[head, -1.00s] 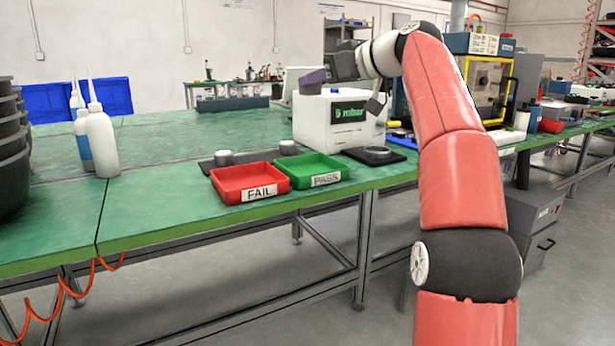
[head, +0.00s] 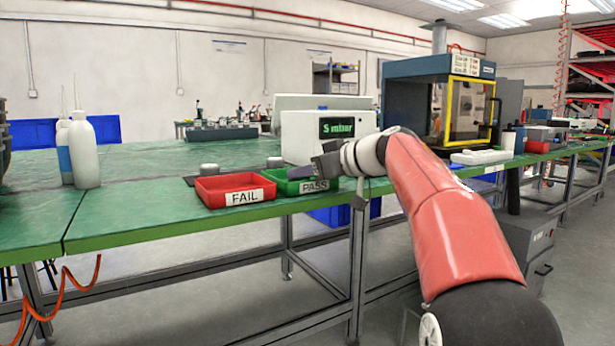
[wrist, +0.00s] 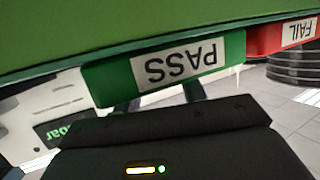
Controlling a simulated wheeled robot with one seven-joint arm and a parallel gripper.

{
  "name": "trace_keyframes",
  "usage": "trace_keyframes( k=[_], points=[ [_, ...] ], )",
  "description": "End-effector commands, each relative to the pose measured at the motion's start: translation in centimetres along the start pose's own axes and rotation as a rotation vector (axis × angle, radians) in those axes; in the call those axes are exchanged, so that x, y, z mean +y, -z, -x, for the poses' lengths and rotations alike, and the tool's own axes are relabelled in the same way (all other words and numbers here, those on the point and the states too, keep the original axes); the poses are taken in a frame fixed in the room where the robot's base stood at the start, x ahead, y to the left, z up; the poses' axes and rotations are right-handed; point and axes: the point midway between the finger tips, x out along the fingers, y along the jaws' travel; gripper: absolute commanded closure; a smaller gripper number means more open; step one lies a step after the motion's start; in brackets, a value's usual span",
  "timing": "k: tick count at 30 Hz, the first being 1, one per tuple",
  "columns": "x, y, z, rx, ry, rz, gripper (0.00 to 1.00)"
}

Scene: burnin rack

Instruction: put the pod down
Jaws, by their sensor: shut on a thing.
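My gripper (head: 318,165) is shut on the pod (head: 302,172), a small dark purple block seen in the head view. The gripper hangs low at the front of the table, and the pod overlaps the green PASS tray (head: 283,188) in the picture. I cannot tell whether the pod touches the tray. The PASS tray's labelled front (wrist: 215,58) also shows upside down in the wrist view. A dark body with an amber bar and a green light fills the bottom of that view; I cannot tell whether it is the pod or the gripper housing. The fingertips are not clear.
The red FAIL tray (head: 235,190) stands left of the PASS tray. A white machine with a dark screen (head: 328,135) stands behind them. White bottles (head: 83,150) are at the left, and a yellow-framed cabinet (head: 470,110) is at the right. Bare green tabletop (head: 140,200) lies left of the trays.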

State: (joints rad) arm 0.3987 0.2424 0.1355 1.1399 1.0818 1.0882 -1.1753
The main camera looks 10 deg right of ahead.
Motion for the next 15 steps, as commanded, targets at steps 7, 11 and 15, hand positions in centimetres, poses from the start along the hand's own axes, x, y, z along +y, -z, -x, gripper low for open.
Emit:
trace_keyframes(
  k=[7, 11, 15],
  points=[
    [0.00, -0.01, 0.00, 0.000, 0.000, 0.000, 0.84],
    [0.01, -0.25, -0.08, 0.000, 0.000, 0.000, 0.56],
    [0.01, -0.20, -0.06, 0.000, 0.000, 0.000, 0.38]
  ],
)
